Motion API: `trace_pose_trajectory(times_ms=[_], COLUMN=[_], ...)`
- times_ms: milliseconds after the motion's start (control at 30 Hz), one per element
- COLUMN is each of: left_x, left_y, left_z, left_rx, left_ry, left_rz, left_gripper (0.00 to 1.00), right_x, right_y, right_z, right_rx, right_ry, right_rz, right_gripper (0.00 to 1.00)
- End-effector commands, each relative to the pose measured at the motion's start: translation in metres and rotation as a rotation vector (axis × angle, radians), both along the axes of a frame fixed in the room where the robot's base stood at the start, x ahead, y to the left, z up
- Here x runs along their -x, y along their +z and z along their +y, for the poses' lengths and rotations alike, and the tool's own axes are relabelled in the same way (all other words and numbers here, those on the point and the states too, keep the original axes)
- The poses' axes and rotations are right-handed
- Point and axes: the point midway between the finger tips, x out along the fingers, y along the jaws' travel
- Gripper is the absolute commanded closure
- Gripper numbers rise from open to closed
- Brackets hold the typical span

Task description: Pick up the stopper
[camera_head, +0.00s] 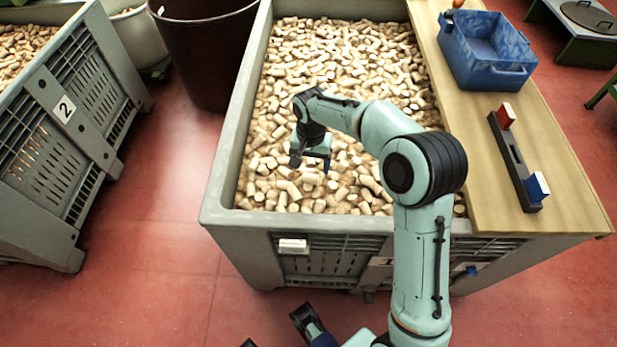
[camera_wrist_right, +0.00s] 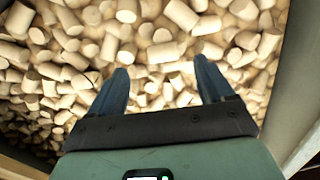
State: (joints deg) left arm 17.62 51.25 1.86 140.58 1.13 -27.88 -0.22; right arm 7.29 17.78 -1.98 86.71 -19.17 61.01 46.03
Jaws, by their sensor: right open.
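Pale tan cork stoppers (camera_head: 330,60) fill the large grey bin in the head view, lying in a loose heap. No single stopper stands out from the others. My right gripper (camera_head: 312,163) is over the near-left part of the heap, pointing down. In the right wrist view its two blue fingers (camera_wrist_right: 162,72) are apart. Several stoppers show beyond and between the fingertips, including one stopper (camera_wrist_right: 163,52) near the middle. I see nothing held. Dark parts at the bottom edge of the head view may belong to my left gripper; its jaws are not clear.
The grey bin's rim (camera_head: 225,160) surrounds the heap. A wooden board (camera_head: 560,175) on the right carries a blue crate (camera_head: 490,75) and a dark bar (camera_head: 514,160) with red and blue blocks. A brown tub (camera_head: 205,60) and bin 2 (camera_head: 50,130) stand left.

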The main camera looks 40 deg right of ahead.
Motion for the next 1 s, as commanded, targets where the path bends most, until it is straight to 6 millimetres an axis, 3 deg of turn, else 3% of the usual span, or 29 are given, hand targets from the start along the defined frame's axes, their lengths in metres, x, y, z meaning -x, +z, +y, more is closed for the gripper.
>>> trace_pose_trajectory(times_ms=[100,367,667,933,1000], left_x=[-0.007,-0.013,-0.032,-0.034,-0.034], left_y=[-0.007,-0.011,-0.026,-0.025,-0.025], left_z=[0.003,0.006,0.015,0.016,0.016], left_rx=[-0.008,-0.016,-0.04,-0.043,-0.043], left_ry=[0.008,0.014,0.035,0.037,0.037], left_rz=[-0.018,-0.034,-0.084,-0.09,-0.09], left_gripper=[0.57,0.57,0.57,0.57,0.57], right_x=[0.0,-0.001,-0.004,-0.005,-0.005], right_y=[-0.02,-0.035,-0.077,-0.08,-0.08], right_z=[0.0,-0.001,-0.003,-0.003,-0.003], right_rx=[0.001,0.0,-0.001,0.0,0.0], right_ry=[0.0,0.0,-0.001,-0.001,-0.001], right_rz=[0.002,0.0,0.002,-0.001,-0.001], right_gripper=[0.19,0.19,0.19,0.19,0.42])
